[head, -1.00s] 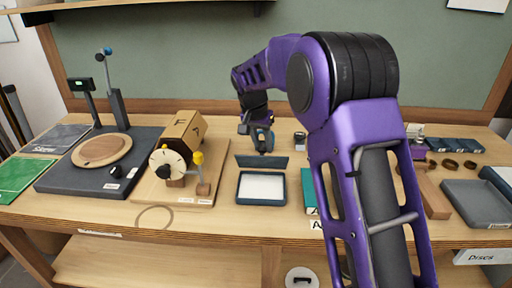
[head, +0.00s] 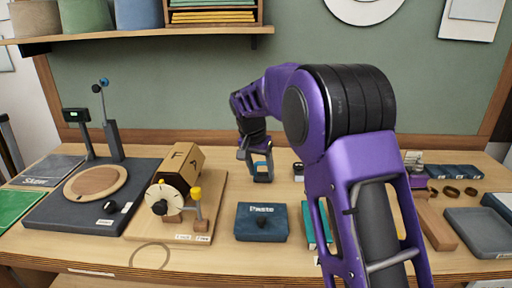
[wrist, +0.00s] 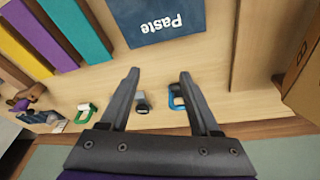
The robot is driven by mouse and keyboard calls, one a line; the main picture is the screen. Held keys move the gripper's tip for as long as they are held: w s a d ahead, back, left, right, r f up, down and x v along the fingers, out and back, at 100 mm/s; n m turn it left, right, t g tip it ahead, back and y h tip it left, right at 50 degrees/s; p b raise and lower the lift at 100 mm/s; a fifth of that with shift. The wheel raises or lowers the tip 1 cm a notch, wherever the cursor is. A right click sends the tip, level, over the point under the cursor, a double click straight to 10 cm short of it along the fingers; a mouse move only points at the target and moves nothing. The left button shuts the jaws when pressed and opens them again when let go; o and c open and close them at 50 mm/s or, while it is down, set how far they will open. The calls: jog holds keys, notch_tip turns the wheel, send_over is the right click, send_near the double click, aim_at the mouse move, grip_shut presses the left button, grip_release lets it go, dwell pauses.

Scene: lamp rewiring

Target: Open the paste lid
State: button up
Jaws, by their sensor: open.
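The paste box (head: 262,234) is a dark blue box on the table's front middle. Its lid (head: 262,209), lettered "Paste", lies shut, and a dark knob (head: 262,222) shows at its middle. The lid also shows upside down at the top of the wrist view (wrist: 160,18). My gripper (head: 262,177) is behind the box and apart from it. In the wrist view its two fingers (wrist: 160,75) are spread with nothing held between them. The paste inside is hidden.
A wooden stand with a dial (head: 160,196) is left of the box. A teal book (head: 311,226) is close on its right, partly behind my arm. A small blue ring-like item (wrist: 178,98) lies below my fingers. A grey tray (head: 480,232) is far right.

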jog(key=p+v, duration=0.1)
jog(key=v, duration=1.5)
